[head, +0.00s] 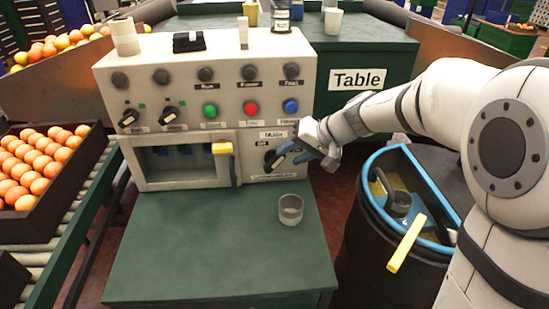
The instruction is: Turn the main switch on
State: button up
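The main switch (270,157) is a dark rotary knob at the lower right of the beige control panel (215,75). A label above it appears to read "Main", with a smaller label beside the knob that is hard to read. My gripper (283,156) comes in from the right, with its dark and blue fingers at the knob and covering part of it. I cannot tell whether the fingers touch or grip the knob, or which way it is set.
A clear cup (291,209) stands on the green table (215,250) below the switch. A black barrel (375,240) stands right. An orange crate (75,170) is left. The table's front is clear.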

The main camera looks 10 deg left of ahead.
aim_at(279, 162)
jog(key=b+x, duration=0.2)
jog(key=x, duration=0.5)
jog(key=shift+w+a+f, duration=0.1)
jog(key=shift+a+f, duration=0.1)
jog(key=shift+a, duration=0.1)
grip_shut()
